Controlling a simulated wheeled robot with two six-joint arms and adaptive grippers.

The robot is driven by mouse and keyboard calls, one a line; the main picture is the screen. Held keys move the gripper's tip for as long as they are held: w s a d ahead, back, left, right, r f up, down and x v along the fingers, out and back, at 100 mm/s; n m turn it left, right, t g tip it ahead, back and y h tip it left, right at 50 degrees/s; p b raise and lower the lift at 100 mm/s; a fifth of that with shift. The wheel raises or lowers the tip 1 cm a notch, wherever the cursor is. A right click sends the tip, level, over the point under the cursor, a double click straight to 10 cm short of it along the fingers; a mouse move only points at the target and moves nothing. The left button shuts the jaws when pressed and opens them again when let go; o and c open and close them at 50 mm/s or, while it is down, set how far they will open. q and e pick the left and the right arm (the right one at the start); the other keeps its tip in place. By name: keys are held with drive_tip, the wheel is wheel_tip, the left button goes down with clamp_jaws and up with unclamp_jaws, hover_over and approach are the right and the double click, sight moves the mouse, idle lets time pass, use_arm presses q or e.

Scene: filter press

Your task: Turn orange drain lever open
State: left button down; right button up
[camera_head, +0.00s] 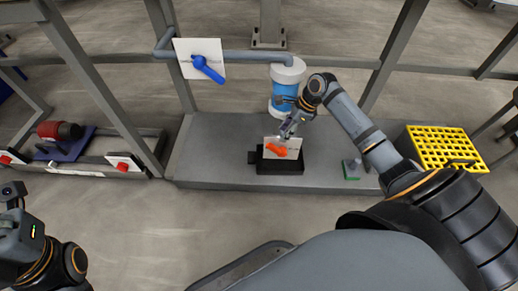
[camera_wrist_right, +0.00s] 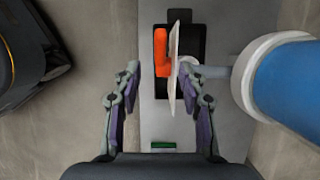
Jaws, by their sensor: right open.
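The orange drain lever (camera_head: 277,150) sits on a white plate (camera_head: 295,144) above a black box (camera_head: 280,167) on the grey platform. In the right wrist view the orange lever (camera_wrist_right: 161,52) points up, beside the plate (camera_wrist_right: 174,75), which is seen nearly edge-on. My right gripper (camera_head: 287,130) is open behind the plate's top edge. In its wrist view the gripper (camera_wrist_right: 160,78) has its fingers spread, with the lever's lower end and the plate between or just beyond the tips. Contact cannot be told. My left arm shows at the lower left, but its fingers are not visible.
A blue and white cylinder (camera_head: 284,95) stands close behind the right gripper. A blue lever (camera_head: 207,69) on a white plate is on the pipe at upper left. A yellow grate (camera_head: 446,147) is at right, and a green block (camera_head: 351,170) lies on the platform.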

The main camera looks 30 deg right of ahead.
sight(273, 146)
drive_tip(key=b+x, duration=0.7)
drive_tip(key=x, duration=0.3)
drive_tip(key=shift+f+b, duration=0.25)
drive_tip(key=shift+b, duration=0.1)
drive_tip(key=shift+r, duration=0.1)
drive_tip(key=shift+c, duration=0.6)
clamp_jaws()
